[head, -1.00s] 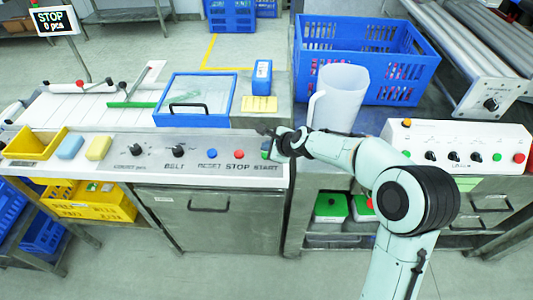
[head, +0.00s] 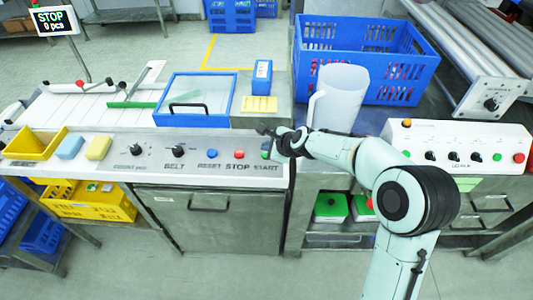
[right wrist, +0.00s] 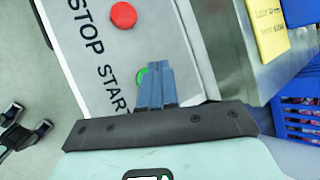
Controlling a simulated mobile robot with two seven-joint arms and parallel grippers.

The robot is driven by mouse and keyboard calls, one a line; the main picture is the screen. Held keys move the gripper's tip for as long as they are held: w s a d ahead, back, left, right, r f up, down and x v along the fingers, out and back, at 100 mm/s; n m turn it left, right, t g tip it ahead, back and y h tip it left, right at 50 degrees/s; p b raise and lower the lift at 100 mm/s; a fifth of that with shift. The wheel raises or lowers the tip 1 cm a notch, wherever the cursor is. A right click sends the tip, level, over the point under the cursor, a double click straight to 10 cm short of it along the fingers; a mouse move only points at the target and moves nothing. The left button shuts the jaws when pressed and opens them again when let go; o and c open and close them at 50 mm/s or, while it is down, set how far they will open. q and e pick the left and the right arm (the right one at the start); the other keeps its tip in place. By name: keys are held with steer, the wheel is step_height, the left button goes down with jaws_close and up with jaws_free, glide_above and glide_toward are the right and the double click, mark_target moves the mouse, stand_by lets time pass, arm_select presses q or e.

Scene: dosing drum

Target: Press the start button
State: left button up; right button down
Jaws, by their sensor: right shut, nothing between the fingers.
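The green start button (right wrist: 142,76) is beside the word START on the grey control panel (right wrist: 85,45).
The red stop button (head: 239,154) and blue reset button (head: 212,154) are left of start. The display (head: 53,20) reads STOP, 0 pcs. A white jug (head: 340,95) and a blue crate (head: 400,72) stand behind my right arm. A yellow note (head: 260,104) lies behind the panel.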

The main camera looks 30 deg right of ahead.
arm_select(q)
steer(key=shift+s+f+b, duration=0.1)
steer(key=shift+f+b, duration=0.25)
arm_select(e)
steer(key=shift+f, duration=0.45)
